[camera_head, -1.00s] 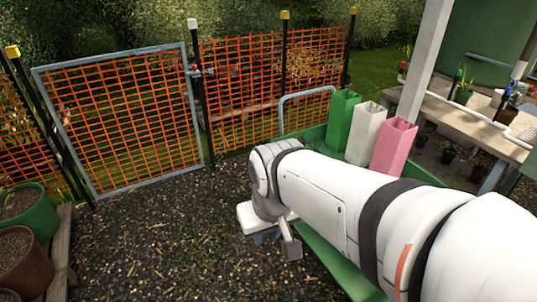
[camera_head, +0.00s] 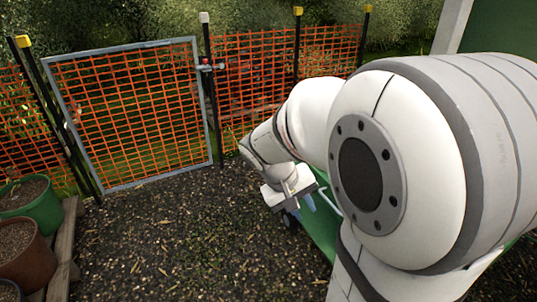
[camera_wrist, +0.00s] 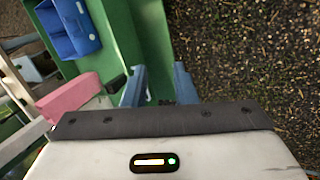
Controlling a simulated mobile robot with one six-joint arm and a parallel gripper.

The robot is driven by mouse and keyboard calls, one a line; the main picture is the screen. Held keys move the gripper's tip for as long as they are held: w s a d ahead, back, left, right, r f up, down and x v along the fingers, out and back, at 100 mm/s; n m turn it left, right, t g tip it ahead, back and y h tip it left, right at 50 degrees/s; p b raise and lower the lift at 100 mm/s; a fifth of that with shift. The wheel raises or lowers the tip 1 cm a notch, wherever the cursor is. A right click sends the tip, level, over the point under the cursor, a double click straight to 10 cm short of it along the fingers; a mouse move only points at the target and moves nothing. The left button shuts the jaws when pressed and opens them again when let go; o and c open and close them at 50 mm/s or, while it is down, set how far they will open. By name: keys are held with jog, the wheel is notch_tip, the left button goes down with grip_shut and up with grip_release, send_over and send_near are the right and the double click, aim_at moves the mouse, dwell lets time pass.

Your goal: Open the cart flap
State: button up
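The green cart is mostly hidden behind my arm in the head view; part of its green side (camera_head: 323,232) shows beside my gripper (camera_head: 298,208). In the wrist view my gripper (camera_wrist: 160,88) is open and empty, its two blue-grey fingers apart. A green cart panel (camera_wrist: 150,40) runs up the picture past the fingers. The left finger overlaps the green and the right finger overlaps the dark ground, so the cart's edge appears between them. I cannot tell the depth or whether they touch it. I cannot make out which part is the flap.
A blue bin (camera_wrist: 68,27) and a pink tube (camera_wrist: 70,95) are at the cart in the wrist view. A grey-framed gate (camera_head: 135,115) with orange mesh stands behind. Pots, including a green one (camera_head: 30,205), stand at the left. Open gravel (camera_head: 180,240) lies between.

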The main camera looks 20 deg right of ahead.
jog(key=w+d+f+n+t+h+b, duration=0.1)
jog(key=w+d+f+h+b, duration=0.25)
jog(key=w+d+f, duration=0.45)
jog(key=w+d+f+h+b, duration=0.35)
jog(key=w+f, duration=0.25)
jog(key=f, duration=0.4)
jog(key=w+d+f+n+t+h+b, duration=0.1)
jog(key=w+d+f+h+b, duration=0.2)
jog(key=w+d+f+b, duration=0.45)
jog(key=d+f, duration=0.1)
jog(key=d, duration=0.1)
jog(key=d+f+p, duration=0.1)
jog(key=d, duration=0.1)
jog(key=d+f+p, duration=0.1)
jog(key=d, duration=0.1)
jog(key=shift+s+f, duration=0.1)
jog(key=shift+s, duration=0.05)
jog(key=shift+c, duration=0.3)
grip_shut()
